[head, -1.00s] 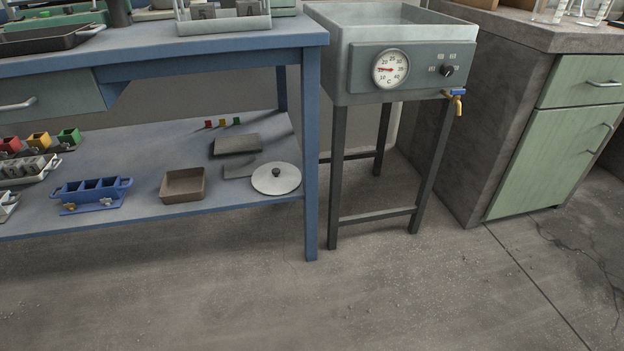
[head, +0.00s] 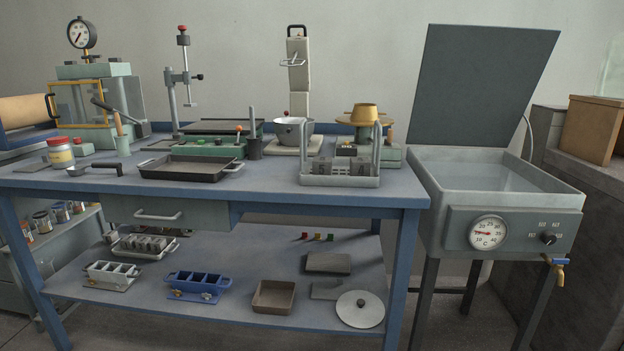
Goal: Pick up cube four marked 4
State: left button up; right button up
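Several grey cubes (head: 345,165) sit together in a light grey carrier tray (head: 340,182) with upright handles, on the bench top at the right. Their marks are too small to read, so I cannot tell which one is cube four. More grey blocks (head: 146,243) sit in a second tray on the lower shelf at the left; no mark on them is readable either. Neither of my grippers is in view.
The blue bench (head: 270,190) carries a black pan (head: 188,168), a pot (head: 292,132) and a drill-like stand (head: 184,80). A water bath (head: 490,200) with its lid raised stands right of the bench. The bench's front right edge is clear.

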aim_at(359, 166)
jog(key=i+l, duration=0.15)
jog(key=l, duration=0.15)
jog(key=i+l, duration=0.15)
jog(key=l, duration=0.15)
jog(key=i+l, duration=0.15)
jog(key=l, duration=0.2)
jog(key=i+l, duration=0.1)
jog(key=l, duration=0.2)
